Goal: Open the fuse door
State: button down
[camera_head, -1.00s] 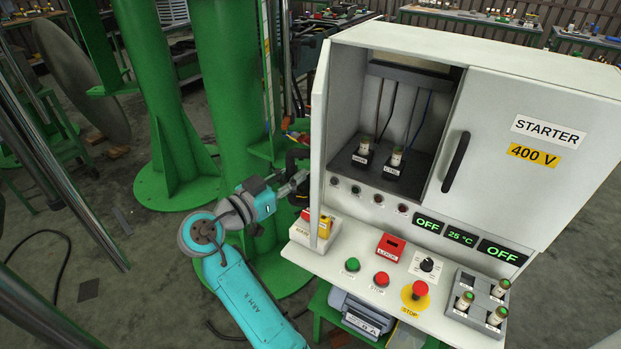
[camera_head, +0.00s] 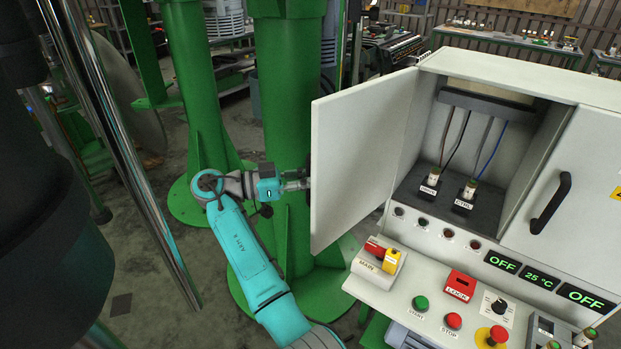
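The fuse door (camera_head: 361,152) is a pale grey panel hinged on the left side of the white cabinet's fuse compartment (camera_head: 474,160). It stands swung out to the left, and the compartment is open to view. Two fuses stand in black holders inside, a left one (camera_head: 434,177) and a right one (camera_head: 470,190). My gripper (camera_head: 306,178) is at the door's left edge, with its fingertips partly hidden behind the door. I cannot tell whether it is open or shut, or whether it touches the door.
The control panel below has a red and yellow MAIN switch (camera_head: 383,255), a green START button (camera_head: 420,303) and a red STOP button (camera_head: 453,320). A closed door with a black handle (camera_head: 550,203) is at the right. A green column (camera_head: 288,110) stands behind my gripper.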

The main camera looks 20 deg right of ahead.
jog(key=shift+w+a+f, duration=0.1)
jog(key=shift+w, duration=0.05)
jog(key=c, duration=1.1)
grip_release()
jog(key=shift+o, duration=0.2)
